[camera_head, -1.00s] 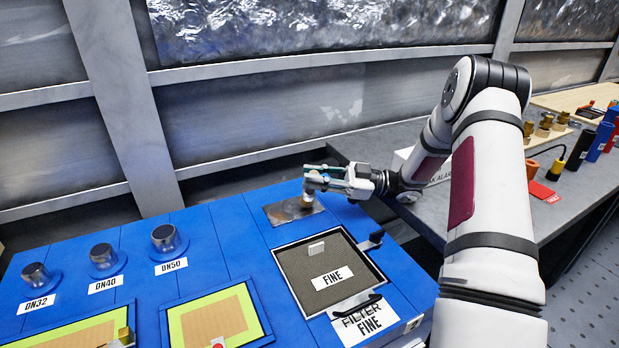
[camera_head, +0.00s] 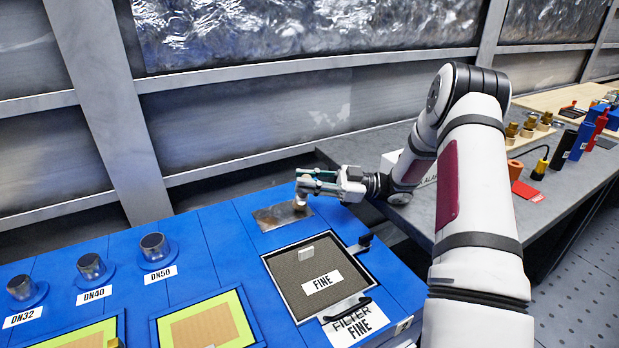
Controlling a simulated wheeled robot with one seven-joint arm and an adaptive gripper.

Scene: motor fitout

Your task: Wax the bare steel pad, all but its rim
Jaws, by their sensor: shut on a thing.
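The bare steel pad (camera_head: 275,217) is a small grey metal plate on the blue bench top (camera_head: 220,235), behind the FINE filter tray. My gripper (camera_head: 302,193) is over the pad's right part, near its right edge. It is shut on a small pale thing (camera_head: 299,204), probably the wax piece, held low at the pad. Whether the piece touches the steel I cannot tell. The left part of the pad is uncovered and shows faint brownish patches. The pad's far right edge is partly hidden by the gripper.
The FINE filter tray (camera_head: 288,290) with its handle lies in front of the pad. Capped pipe stubs (camera_head: 155,246) stand at left, and yellow-green framed panels (camera_head: 205,322) lie in front. A grey table (camera_head: 560,180) with coloured cylinders is at right.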

